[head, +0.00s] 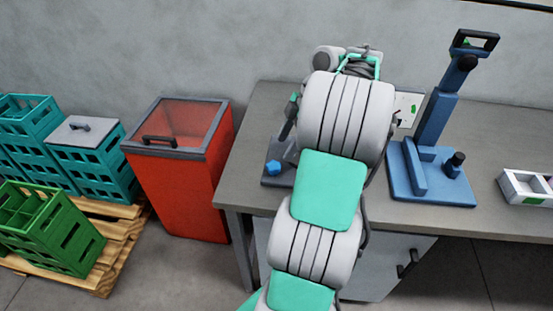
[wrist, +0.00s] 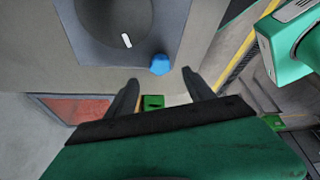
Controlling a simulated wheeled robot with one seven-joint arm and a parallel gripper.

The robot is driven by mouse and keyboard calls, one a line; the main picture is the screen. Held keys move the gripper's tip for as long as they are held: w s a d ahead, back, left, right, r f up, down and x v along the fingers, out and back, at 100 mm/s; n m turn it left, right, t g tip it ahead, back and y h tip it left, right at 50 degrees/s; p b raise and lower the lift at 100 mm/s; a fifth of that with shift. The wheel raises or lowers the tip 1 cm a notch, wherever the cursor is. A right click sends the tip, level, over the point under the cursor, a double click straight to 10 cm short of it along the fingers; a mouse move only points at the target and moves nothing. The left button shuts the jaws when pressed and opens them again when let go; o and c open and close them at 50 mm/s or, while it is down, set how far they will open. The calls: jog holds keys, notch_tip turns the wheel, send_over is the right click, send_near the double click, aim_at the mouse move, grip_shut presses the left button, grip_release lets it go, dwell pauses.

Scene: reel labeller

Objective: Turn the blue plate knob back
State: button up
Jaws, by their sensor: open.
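The blue knob (head: 274,167) sits at the front left of a dark grey base plate (head: 271,183) on the bench. In the wrist view the faceted blue knob (wrist: 160,65) is at the plate's edge, near a dark round part (wrist: 112,20) with a white mark. My gripper (wrist: 160,77) is open and empty. Its two dark fingers point toward the knob, which shows just beyond and between the fingertips. I cannot tell whether they touch it, but a gap shows on both sides. In the head view my arm hides the gripper and much of the labeller.
A blue stand (head: 432,180) with a black knob and a white tray (head: 525,188) are on the bench (head: 500,135) at right. A red bin (head: 185,180) stands left of the bench. Teal crates (head: 95,180) and a green crate (head: 50,235) sit on a pallet.

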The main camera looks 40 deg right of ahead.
aim_at(274, 165)
jog(key=b+x, duration=0.2)
jog(key=x, duration=0.5)
jog(key=shift+w+a+f+b, duration=0.1)
jog(key=shift+f+b, duration=0.05)
jog(key=shift+b, duration=0.15)
grip_shut()
